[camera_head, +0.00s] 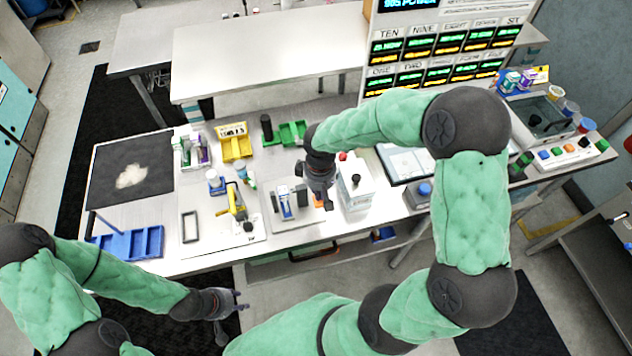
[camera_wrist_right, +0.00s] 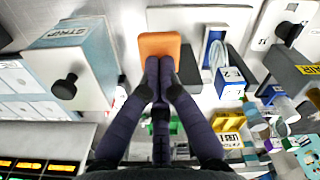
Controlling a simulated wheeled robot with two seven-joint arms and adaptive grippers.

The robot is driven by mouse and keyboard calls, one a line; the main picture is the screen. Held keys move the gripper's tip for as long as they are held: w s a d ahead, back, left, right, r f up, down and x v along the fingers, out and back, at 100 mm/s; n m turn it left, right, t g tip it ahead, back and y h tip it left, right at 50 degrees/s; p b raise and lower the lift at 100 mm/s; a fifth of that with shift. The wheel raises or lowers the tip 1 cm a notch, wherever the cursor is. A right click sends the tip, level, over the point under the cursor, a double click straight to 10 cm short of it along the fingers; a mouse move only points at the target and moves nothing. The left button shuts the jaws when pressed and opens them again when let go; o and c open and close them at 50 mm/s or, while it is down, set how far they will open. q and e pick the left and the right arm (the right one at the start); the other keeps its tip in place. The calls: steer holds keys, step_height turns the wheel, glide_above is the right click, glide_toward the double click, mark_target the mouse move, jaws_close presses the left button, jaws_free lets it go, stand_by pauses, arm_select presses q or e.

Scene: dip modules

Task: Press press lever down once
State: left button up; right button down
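My right gripper (camera_head: 322,203) hangs over the table between a grey fixture (camera_head: 277,210) and a white box. In the right wrist view its fingertips (camera_wrist_right: 160,78) are together, with nothing seen between them. They overlap the near edge of an orange pad (camera_wrist_right: 158,44), which looks like the press lever's end; I cannot tell whether they touch it. The orange pad (camera_head: 318,200) is partly hidden by the gripper in the head view. A blue and white module (camera_wrist_right: 214,48) sits beside it. My left gripper (camera_head: 233,314) is open and empty, off the table's front edge.
The white box (camera_head: 357,190) with a black knob stands close right of my right gripper. A plate with a yellow lever (camera_head: 237,203) is to the left. Blue bins (camera_head: 130,243), a yellow bin (camera_head: 236,148) and green bins (camera_head: 292,133) stand on the table.

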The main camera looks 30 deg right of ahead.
step_height(320, 180, up, 10)
steer(key=p, duration=0.7)
steer(key=shift+r, duration=0.25)
stand_by(0.8)
